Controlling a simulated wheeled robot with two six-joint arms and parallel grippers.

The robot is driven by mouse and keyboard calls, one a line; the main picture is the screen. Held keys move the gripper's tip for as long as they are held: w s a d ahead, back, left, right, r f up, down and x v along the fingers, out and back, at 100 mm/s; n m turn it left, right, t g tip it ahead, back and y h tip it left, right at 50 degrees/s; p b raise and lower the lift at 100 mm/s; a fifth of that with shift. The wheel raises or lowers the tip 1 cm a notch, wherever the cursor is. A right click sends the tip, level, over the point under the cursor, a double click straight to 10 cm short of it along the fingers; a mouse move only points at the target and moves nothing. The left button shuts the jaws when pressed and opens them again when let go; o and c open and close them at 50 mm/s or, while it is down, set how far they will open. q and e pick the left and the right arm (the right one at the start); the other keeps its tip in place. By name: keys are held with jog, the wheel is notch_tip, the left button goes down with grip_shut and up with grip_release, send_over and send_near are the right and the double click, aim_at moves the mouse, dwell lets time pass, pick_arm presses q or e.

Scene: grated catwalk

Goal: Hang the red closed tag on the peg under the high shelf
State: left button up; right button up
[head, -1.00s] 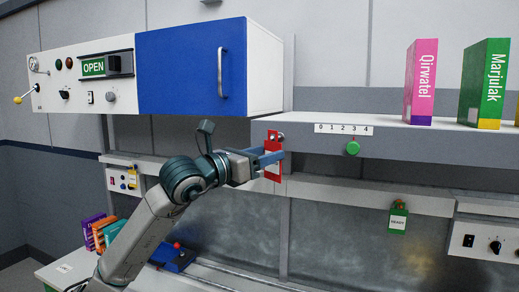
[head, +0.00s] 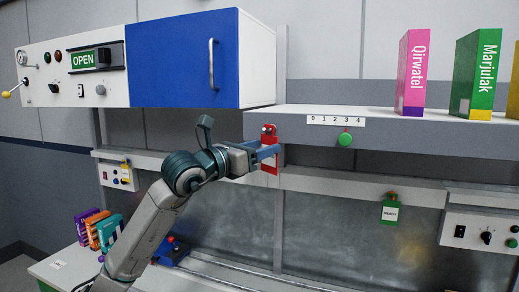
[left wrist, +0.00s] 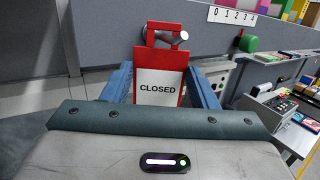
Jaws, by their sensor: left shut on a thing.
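The red closed tag (head: 269,163) is held by my left gripper (head: 268,153) at the front of the high shelf (head: 400,138). In the left wrist view the tag (left wrist: 160,82) faces me upright, with the word CLOSED on white, between the two blue fingers (left wrist: 160,90). A metal peg (left wrist: 181,36) with a round end shows at the tag's open top loop. The peg seems to pass through the loop, but I cannot tell whether the loop rests on it. In the head view the peg is mostly hidden behind the tag's top. My right gripper is not in view.
A blue-doored cabinet (head: 185,60) hangs just above left of my gripper. A green knob (head: 345,139) and number strip (head: 337,120) are to the right. A green tag (head: 390,210) hangs lower right. Books (head: 412,70) stand on the shelf.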

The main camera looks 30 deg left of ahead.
pick_arm(q)
jog(key=o, duration=1.1)
jog(key=b+v, duration=1.1)
jog(key=shift+w+d+f, duration=0.1)
jog(key=shift+d, duration=0.05)
